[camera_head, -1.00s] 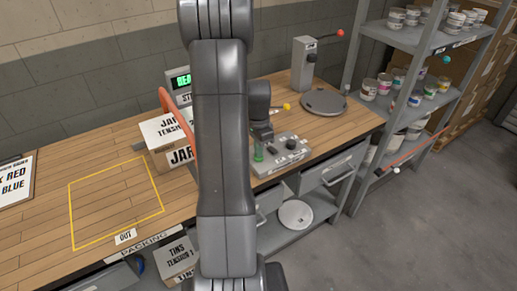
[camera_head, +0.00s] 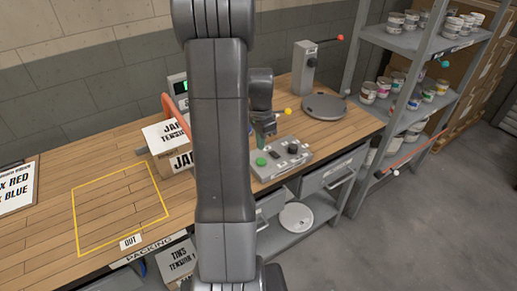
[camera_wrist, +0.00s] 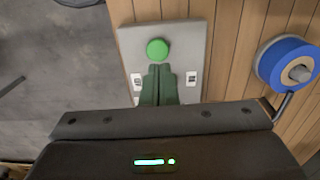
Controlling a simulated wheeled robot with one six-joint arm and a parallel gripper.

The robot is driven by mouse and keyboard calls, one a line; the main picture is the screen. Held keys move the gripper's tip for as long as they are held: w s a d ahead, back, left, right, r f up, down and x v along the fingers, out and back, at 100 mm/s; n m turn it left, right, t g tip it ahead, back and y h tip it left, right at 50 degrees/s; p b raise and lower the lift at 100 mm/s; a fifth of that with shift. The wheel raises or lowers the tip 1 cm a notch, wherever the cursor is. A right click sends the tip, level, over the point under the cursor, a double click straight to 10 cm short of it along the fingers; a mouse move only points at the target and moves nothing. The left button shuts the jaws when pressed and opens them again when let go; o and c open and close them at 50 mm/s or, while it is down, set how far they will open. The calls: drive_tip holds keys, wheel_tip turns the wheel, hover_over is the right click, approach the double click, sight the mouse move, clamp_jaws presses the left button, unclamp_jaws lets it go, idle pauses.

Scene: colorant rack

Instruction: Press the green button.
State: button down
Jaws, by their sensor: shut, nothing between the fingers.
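The green button (camera_head: 261,162) is a round cap on a grey control box (camera_head: 283,170) at the front edge of the wooden bench. It also shows in the wrist view (camera_wrist: 157,49), uncovered, just beyond the fingertips. My gripper (camera_head: 261,145) is over the control box, behind and above the button in the head view. In the wrist view my gripper (camera_wrist: 158,67) has its two dark green fingers together with nothing between them. The fingertips look close to the button's near edge; I cannot tell the exact height gap.
A cardboard jar box (camera_head: 165,135) is to the left on the bench. A grey lever device (camera_head: 304,70) and round plate (camera_head: 323,105) are behind. A blue spool (camera_wrist: 288,65) shows in the wrist view.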

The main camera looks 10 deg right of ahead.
wheel_tip(320, 180, up, 8)
drive_tip(key=shift+w+d+b, duration=0.15)
drive_tip(key=shift+w+b, duration=0.05)
drive_tip(key=shift+b, duration=0.1)
idle(0.7)
